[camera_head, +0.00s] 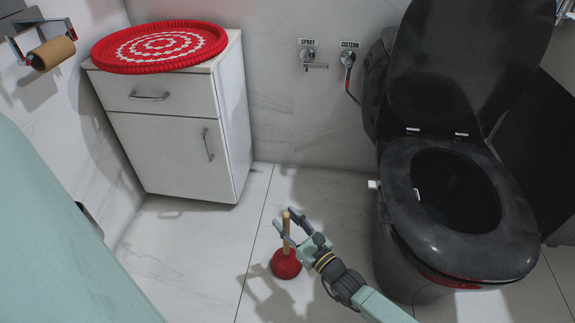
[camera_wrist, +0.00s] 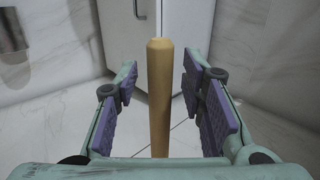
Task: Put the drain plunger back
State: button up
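The drain plunger (camera_head: 286,264) stands upright on the floor, with a red rubber cup and a wooden handle. My gripper (camera_head: 284,222) is at the upper part of the handle. In the wrist view the handle (camera_wrist: 160,95) rises between the two purple-padded fingers of my gripper (camera_wrist: 162,100). The fingers are open, with a visible gap on each side of the handle. The cup is out of sight in the wrist view.
A black toilet (camera_head: 455,205) with its lid up stands to the right, near my arm. A white cabinet (camera_head: 165,155) with a red round tray (camera_head: 160,45) on top stands at the back left. Tiled floor (camera_head: 185,245) is clear left of the plunger.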

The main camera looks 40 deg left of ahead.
jog(key=p+v, duration=0.2)
jog(key=v, duration=1)
jog(key=shift+r, duration=0.15)
